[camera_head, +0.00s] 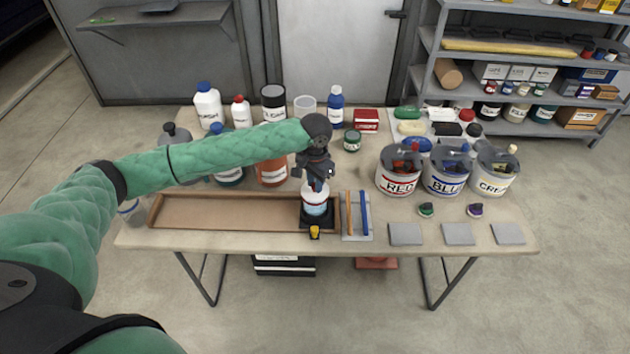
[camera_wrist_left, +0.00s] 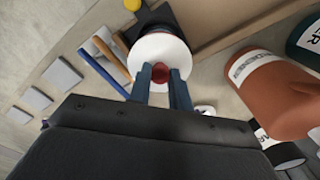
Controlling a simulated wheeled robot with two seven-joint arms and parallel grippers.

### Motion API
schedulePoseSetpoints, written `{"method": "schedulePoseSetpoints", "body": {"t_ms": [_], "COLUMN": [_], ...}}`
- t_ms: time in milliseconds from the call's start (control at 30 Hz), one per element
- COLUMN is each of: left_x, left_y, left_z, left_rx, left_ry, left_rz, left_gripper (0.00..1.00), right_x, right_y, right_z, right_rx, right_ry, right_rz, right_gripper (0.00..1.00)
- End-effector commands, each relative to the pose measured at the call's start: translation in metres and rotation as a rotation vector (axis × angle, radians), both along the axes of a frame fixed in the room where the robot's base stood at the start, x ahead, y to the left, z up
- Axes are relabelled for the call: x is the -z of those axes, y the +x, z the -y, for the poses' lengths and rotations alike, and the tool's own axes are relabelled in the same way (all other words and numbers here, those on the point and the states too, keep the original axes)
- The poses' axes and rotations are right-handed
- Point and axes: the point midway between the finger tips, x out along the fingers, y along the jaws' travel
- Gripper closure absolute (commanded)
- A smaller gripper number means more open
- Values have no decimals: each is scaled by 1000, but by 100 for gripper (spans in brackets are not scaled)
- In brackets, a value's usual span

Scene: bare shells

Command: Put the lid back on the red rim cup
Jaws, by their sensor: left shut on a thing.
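The red rim cup (camera_head: 315,209), white with a blue-grey label, stands upright on a black square pad (camera_head: 318,227) at the right end of a brown tray. My left gripper (camera_head: 316,181) is directly above it, pointing down. In the left wrist view its two fingers (camera_wrist_left: 160,78) are shut on the red knob of the round white lid (camera_wrist_left: 160,47). The lid covers most of the cup in that view, so I cannot tell whether it rests on the rim or hovers just above. My right gripper is not in view.
The brown tray (camera_head: 225,214) is otherwise bare. A yellow object (camera_head: 314,232) sits at the pad's front. Orange and blue sticks (camera_head: 364,213) lie just right. Bottles, including an orange one (camera_head: 271,172), stand behind. Labelled buckets (camera_head: 399,180) and grey squares (camera_head: 405,234) are further right.

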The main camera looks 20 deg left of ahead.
Motion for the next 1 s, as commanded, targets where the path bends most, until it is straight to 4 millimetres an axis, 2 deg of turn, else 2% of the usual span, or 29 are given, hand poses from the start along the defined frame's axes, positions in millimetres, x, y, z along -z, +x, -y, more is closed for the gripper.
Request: {"method": "schedulePoseSetpoints", "body": {"t_ms": [500,1000], "left_x": [-1,0], "left_y": [-1,-1], "left_z": [0,0], "left_rx": [0,0], "left_ry": [0,0], "left_rz": [0,0], "left_gripper": [100,100], "right_x": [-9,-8], "right_y": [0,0], "right_z": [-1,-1], "right_rx": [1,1], "right_ry": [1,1], "right_rz": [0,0], "right_gripper": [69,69]}}
